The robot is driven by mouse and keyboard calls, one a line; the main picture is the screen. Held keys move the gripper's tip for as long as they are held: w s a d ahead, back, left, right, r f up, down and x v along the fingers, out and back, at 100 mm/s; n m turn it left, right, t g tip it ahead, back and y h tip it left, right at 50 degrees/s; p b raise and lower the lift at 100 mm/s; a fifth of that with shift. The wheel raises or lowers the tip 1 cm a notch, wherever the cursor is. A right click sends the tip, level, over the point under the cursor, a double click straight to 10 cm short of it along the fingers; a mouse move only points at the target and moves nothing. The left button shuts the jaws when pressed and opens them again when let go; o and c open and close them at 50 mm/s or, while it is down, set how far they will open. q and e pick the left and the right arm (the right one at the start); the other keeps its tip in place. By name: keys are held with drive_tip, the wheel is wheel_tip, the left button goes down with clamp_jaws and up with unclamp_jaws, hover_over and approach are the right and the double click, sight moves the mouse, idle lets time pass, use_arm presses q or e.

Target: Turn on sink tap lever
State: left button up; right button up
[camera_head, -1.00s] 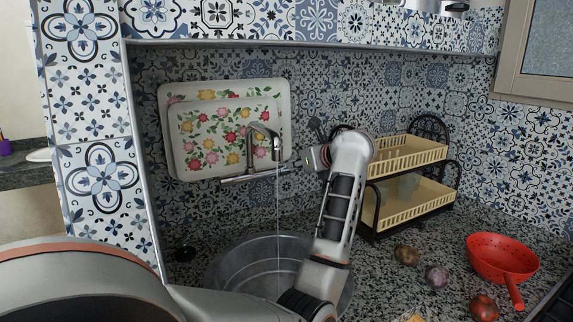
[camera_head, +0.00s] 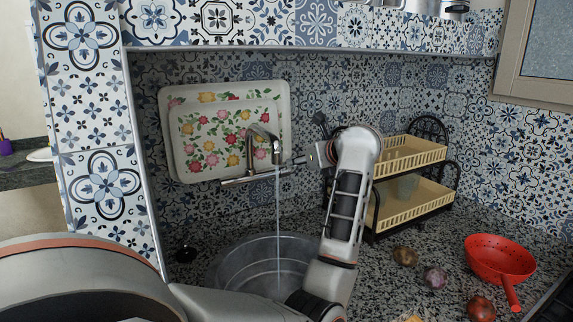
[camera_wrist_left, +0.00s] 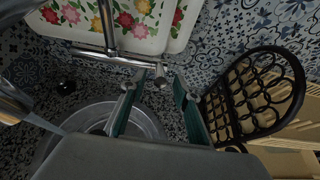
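The chrome tap (camera_head: 262,140) is mounted on the tiled wall above the sink (camera_head: 225,272). A thin stream of water (camera_head: 278,225) falls from its spout into the basin. The tap lever (camera_head: 296,162) is at the right end of the tap body. My left gripper (camera_head: 316,155) is at the right of this lever, with its fingers partly hidden in the head view. In the left wrist view, its two green-grey fingers (camera_wrist_left: 155,82) are apart, with the lever end (camera_wrist_left: 160,73) near the gap between their tips. I cannot tell whether they touch. My right gripper is not in view.
Floral trays (camera_head: 278,92) lean on the wall behind the tap. A two-tier rack (camera_head: 415,205) stands close to the right of my left arm. A red colander (camera_head: 490,258) and several onions (camera_head: 436,278) lie on the granite counter at right.

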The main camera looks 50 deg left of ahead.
use_arm(q)
drive_tip(key=p+v, duration=0.1)
drive_tip(key=v, duration=0.4)
drive_tip(key=shift+d, duration=0.15)
idle(0.5)
